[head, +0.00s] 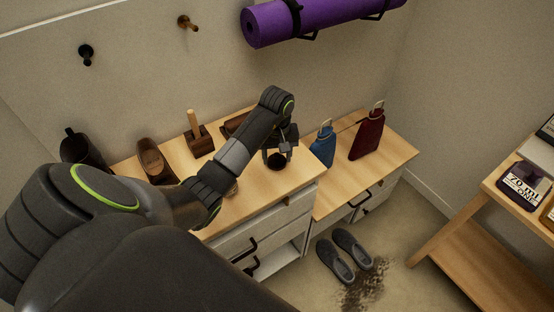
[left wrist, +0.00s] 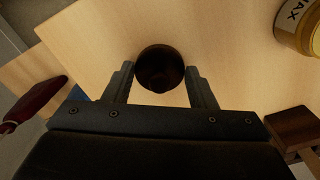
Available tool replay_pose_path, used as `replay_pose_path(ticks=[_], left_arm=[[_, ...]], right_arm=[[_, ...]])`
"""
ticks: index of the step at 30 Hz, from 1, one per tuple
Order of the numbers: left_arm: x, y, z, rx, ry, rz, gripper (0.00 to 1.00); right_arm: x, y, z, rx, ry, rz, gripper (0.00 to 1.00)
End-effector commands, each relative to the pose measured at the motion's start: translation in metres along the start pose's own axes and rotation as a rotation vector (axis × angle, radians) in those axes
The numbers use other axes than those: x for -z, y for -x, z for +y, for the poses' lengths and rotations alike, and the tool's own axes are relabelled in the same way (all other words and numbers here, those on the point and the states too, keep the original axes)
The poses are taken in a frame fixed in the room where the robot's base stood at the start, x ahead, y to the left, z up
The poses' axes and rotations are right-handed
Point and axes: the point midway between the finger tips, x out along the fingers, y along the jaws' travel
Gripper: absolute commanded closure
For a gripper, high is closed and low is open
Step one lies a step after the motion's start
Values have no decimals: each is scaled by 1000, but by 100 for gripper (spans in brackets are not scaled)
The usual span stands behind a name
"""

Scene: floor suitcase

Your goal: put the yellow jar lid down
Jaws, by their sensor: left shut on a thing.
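My left gripper (head: 278,152) is above the wooden top of the drawer cabinet, near its right front corner. Its fingers are shut on a dark, round, lid-like thing (head: 277,162). In the left wrist view, this thing (left wrist: 160,68) sits between the two fingertips (left wrist: 160,78). It looks dark brown, not yellow, so I cannot be sure that it is the yellow jar lid. A gold jar marked WAX (left wrist: 298,25) stands at the upper right of the left wrist view. Whether the held thing touches the wood is unclear. My right gripper is not in view.
The cabinet top (head: 240,207) holds a brush (head: 152,160) and a wooden block with a handle (head: 198,138) behind my arm. Bare wood surrounds the gripper.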

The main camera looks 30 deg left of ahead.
Motion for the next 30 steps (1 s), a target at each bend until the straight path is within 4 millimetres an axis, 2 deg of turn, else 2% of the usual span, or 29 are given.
replay_pose_path(ticks=[4, 15, 16, 20, 30], left_arm=[[0, -10, 0, 0, -1, 1, 70], [0, -15, 0, -1, -1, 2, 70], [0, -14, 0, -1, -1, 3, 46], [0, -13, 0, 0, -1, 2, 29], [0, -12, 0, 0, -1, 2, 27]], right_arm=[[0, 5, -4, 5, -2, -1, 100], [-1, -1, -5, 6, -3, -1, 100], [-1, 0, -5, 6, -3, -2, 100], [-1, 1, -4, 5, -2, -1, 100], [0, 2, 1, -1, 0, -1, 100]])
